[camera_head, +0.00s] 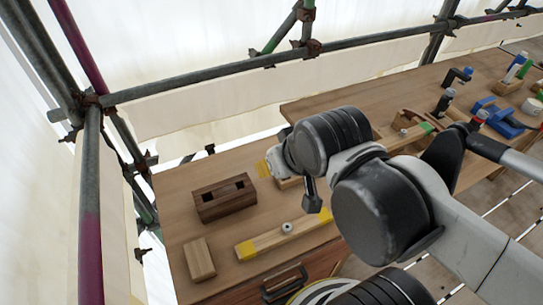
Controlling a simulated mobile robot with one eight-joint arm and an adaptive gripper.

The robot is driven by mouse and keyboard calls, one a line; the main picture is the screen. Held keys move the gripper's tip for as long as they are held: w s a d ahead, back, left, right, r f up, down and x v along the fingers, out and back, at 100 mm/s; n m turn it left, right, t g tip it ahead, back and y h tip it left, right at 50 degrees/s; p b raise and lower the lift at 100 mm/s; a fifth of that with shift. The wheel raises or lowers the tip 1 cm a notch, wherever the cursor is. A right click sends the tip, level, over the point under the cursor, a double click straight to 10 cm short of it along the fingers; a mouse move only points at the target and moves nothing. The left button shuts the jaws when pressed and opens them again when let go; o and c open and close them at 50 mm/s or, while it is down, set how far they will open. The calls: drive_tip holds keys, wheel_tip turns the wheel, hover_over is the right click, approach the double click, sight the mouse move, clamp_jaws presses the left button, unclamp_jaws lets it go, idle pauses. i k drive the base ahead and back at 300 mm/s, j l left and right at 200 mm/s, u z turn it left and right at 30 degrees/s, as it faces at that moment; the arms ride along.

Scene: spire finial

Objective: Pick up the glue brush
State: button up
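I cannot pick out a glue brush for certain in the head view. Several small upright tools with coloured ends (517,66) stand in a wooden holder at the far right, too small to name. My arm reaches in from the lower right over the bench. A small dark part (312,198) hangs below its wrist and seems to belong to my gripper (312,203), above the bar with yellow ends. The fingers are not clear, and I see nothing held. My arm hides part of the bench behind it.
The near bench (178,203) bears a dark block with two holes (224,197), a pale block (199,258) and a yellow-ended bar (262,243). A blue clamp-like tool (500,118) lies at right. Scaffold pipes (230,70) run along the left and back.

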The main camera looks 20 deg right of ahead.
sight(515, 68)
drive_tip(key=k+l+z, duration=0.1)
drive_tip(key=l+z, duration=0.15)
drive_tip(key=z, duration=0.15)
drive_tip(key=l+z, duration=0.6)
drive_tip(key=z, duration=0.2)
drive_tip(key=l+z, duration=0.4)
drive_tip(key=i+l+z, duration=0.1)
drive_tip(key=z, duration=0.3)
drive_tip(key=l+u, duration=0.1)
drive_tip(key=u, duration=2.55)
drive_tip(key=z, duration=2.65)
